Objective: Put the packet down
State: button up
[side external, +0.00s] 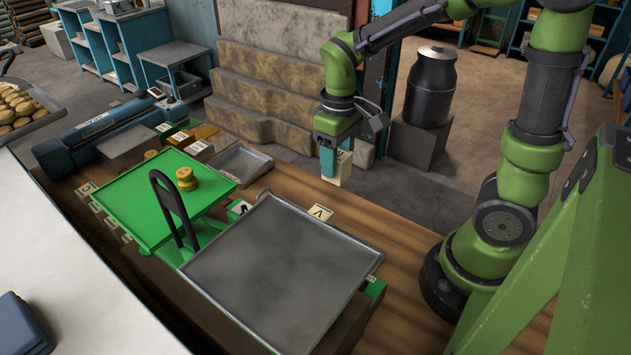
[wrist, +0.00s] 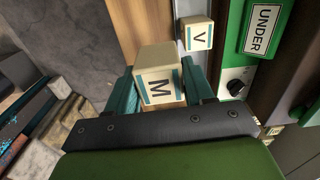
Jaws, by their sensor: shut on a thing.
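The packet (side external: 345,169) is a cream box with teal bands, and a dark letter M shows on it in the wrist view (wrist: 159,87). My gripper (side external: 334,172) is shut on it, with one teal finger on each side in the wrist view (wrist: 156,92).
A grey square tray (side external: 270,270) and a green tray (side external: 145,205) stand at the left on a green scale. A black upright handle (side external: 172,205) stands between the trays. Bare wooden table (side external: 400,255) lies right of the grey tray.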

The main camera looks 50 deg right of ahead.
jog(key=s+a+r+n, duration=0.5)
jog(key=a+r, duration=0.6)
jog(key=a, duration=0.2)
jog(key=s+a+r+n, duration=0.15)
jog(key=s+r, duration=0.25)
jog(key=s, duration=0.4)
jog(key=s+r+n, duration=0.2)
jog(key=s+r, duration=0.2)
jog(key=s, duration=0.4)
jog(key=w+a, duration=0.3)
jog(key=a, duration=0.1)
jog(key=w+a, duration=0.2)
jog(key=a, duration=0.2)
jog(key=w+a+f, duration=0.1)
jog(key=w+a, duration=0.2)
jog(key=a, duration=0.1)
jog(key=shift+w+a, duration=0.2)
jog(key=shift+w, duration=0.15)
jog(key=f, duration=0.2)
jog(key=shift+w+a+f, duration=0.2)
jog(key=shift+a+f, duration=0.1)
jog(key=shift+f, duration=0.55)
